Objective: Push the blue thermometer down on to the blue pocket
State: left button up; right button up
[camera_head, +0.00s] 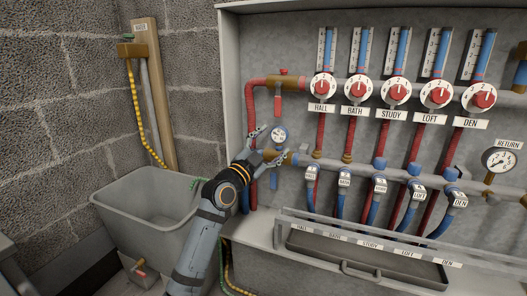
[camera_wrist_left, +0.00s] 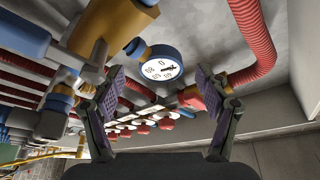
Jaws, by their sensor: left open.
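The blue thermometer (camera_head: 279,133) is a round white dial with a blue rim, at the left end of the pipework. It also shows in the left wrist view (camera_wrist_left: 162,66), with a short blue part (camera_wrist_left: 136,47) behind it that may be the blue pocket. I cannot tell how far the thermometer is seated there. My left gripper (camera_head: 274,144) is open, its fingers on either side of and just short of the dial. In the left wrist view the gripper (camera_wrist_left: 160,86) has nothing between its purple pads. My right gripper is not in view.
A brass fitting (camera_wrist_left: 98,30) and a red corrugated pipe (camera_wrist_left: 252,45) lie close around the gripper. Red-knobbed valves (camera_head: 323,86) and labelled blue hoses (camera_head: 313,174) stand to the right. A grey tray (camera_head: 360,262) lies below. A grey sink (camera_head: 150,205) is at the left.

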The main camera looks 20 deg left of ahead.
pick_arm(q)
jog(key=v, duration=1)
jog(key=shift+s, duration=0.35)
jog(key=shift+a, duration=0.1)
